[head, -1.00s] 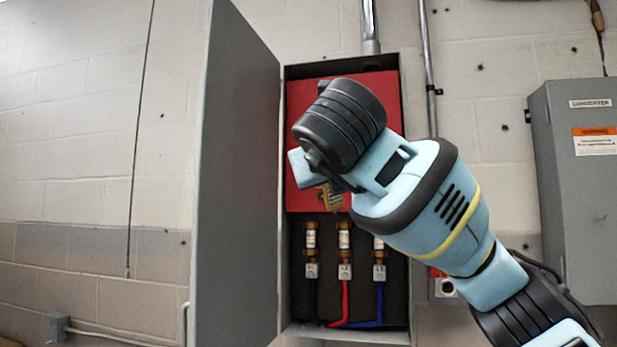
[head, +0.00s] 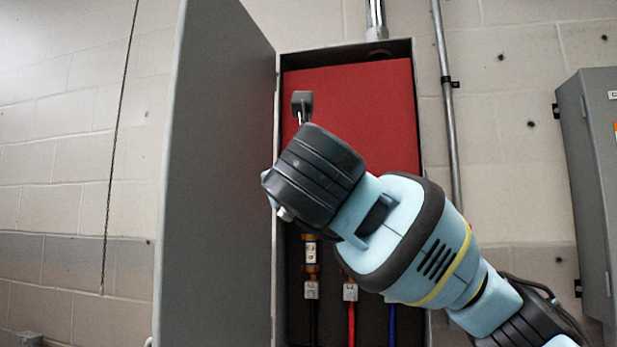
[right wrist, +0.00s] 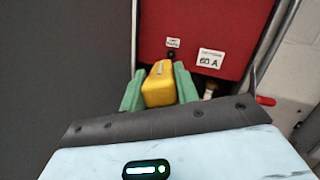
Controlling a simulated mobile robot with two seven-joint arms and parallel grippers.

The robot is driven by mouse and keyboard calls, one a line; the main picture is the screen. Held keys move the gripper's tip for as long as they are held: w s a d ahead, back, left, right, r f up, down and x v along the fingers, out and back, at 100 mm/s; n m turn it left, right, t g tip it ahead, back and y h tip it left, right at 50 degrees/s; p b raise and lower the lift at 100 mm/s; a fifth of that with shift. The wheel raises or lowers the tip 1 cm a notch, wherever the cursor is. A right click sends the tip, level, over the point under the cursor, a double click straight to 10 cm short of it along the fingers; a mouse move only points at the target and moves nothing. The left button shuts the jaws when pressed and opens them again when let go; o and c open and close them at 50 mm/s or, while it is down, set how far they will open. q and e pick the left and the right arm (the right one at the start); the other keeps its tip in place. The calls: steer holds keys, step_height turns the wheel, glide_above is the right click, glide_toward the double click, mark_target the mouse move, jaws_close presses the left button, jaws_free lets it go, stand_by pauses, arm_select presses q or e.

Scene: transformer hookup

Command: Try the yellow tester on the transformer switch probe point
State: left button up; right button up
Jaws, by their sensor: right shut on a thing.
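The yellow tester (right wrist: 157,90) sits between the green fingertips of my right gripper (right wrist: 159,72), which is shut on it. In the right wrist view its tip points at the red panel (right wrist: 215,20). A small dark spot (right wrist: 172,55) under a small white label (right wrist: 173,43) lies just beyond the tip; it looks like the probe point. I cannot tell whether the tip touches it. In the head view my own wrist hides the gripper and tester in front of the red panel (head: 350,100). My left gripper is not in view.
The open grey door (head: 220,180) stands close at the left. A grey-headed lever (head: 302,104) sticks out above my wrist. Fuses (head: 310,250) and black, red and blue cables sit below. A "60 A" label (right wrist: 211,59) is right of the spot. Another grey cabinet (head: 590,190) stands right.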

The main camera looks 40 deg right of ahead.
steer(key=shift+w+d, duration=1.3)
steer(key=shift+d, duration=0.2)
steer(key=shift+w+d, duration=1.25)
steer(key=shift+d, duration=0.25)
steer(key=shift+w+d+b, duration=0.3)
steer(key=shift+d, duration=0.05)
stand_by(0.8)
